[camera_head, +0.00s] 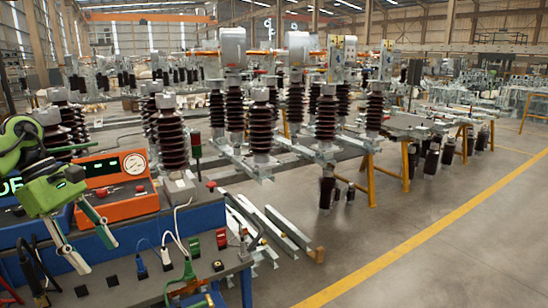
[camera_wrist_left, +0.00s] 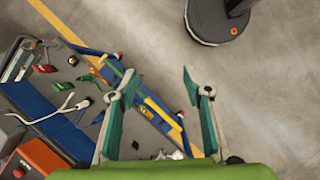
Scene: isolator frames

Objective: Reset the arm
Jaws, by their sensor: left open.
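My left arm comes in from the left edge of the head view. Its green gripper (camera_head: 95,252) hangs over the left part of the workbench, fingers pointing down and to the right. In the left wrist view the two fingers (camera_wrist_left: 158,77) are spread well apart with nothing between them. Bench edge and floor show beyond them. My right gripper is in neither view.
The workbench (camera_head: 105,268) holds an orange gauge box (camera_head: 126,203), cables, and small red (camera_head: 221,239) and green (camera_head: 194,247) pieces. Metal rails (camera_head: 275,230) lie on the floor beside it. Brown ribbed insulators (camera_head: 172,138) stand behind. Open floor (camera_head: 430,255) lies right.

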